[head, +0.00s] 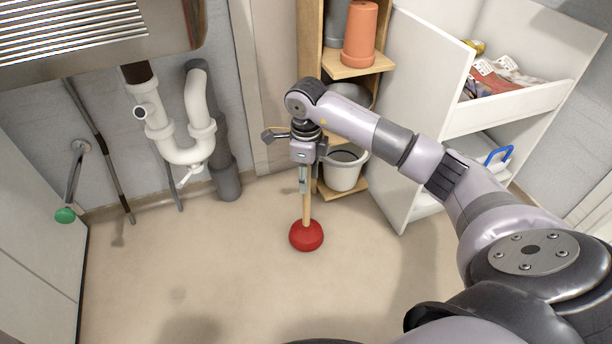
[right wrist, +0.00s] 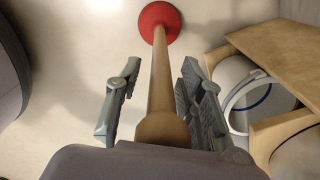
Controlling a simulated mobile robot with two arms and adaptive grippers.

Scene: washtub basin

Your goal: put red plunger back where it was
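The red plunger (head: 306,237) stands upright on the floor on its red rubber cup, with its wooden handle pointing up. My right gripper (head: 305,185) points down over the top of the handle. In the right wrist view, the plunger's wooden handle (right wrist: 163,85) runs between the two fingers of my right gripper (right wrist: 160,80). Gaps show between the handle and both fingers, wider on the left, so the gripper is open around it. The red cup lies beyond the fingertips. My left gripper is not in view.
A wooden shelf (head: 357,68) with terracotta pots (head: 360,38) and a grey-white bucket (head: 343,172) stands close behind the plunger. A white cabinet (head: 417,110) with an open drawer is to the right. White drain pipes (head: 185,150) are at the left. The front floor is clear.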

